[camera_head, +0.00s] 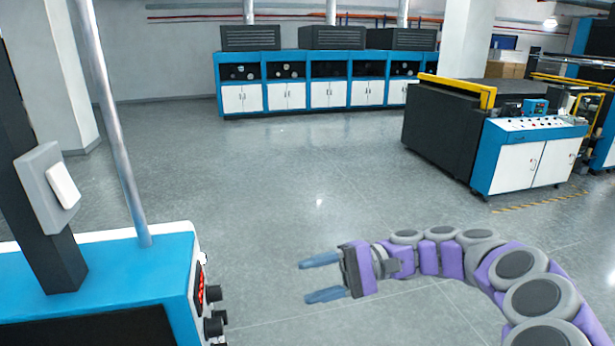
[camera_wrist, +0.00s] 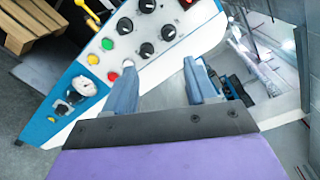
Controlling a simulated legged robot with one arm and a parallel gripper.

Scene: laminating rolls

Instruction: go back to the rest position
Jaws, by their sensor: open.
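My gripper (camera_head: 322,277) is in the lower middle of the head view, at the end of my purple and grey arm, which reaches in from the right. Its two blue-grey fingers point left and stand apart, with nothing between them. In the wrist view my gripper (camera_wrist: 162,82) also shows its fingers apart and empty. Beyond the fingers there, a white and blue control panel (camera_wrist: 150,50) carries black knobs, coloured buttons and a round gauge. I cannot tell the exact gap between the fingers and the panel.
A blue machine (camera_head: 150,270) with side knobs and a grey post stands at the near left. A black and blue machine (camera_head: 530,160) stands at the right. Blue-white cabinets (camera_head: 310,85) line the back wall. The grey floor (camera_head: 300,170) between is clear. A wooden pallet (camera_wrist: 35,22) shows in the wrist view.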

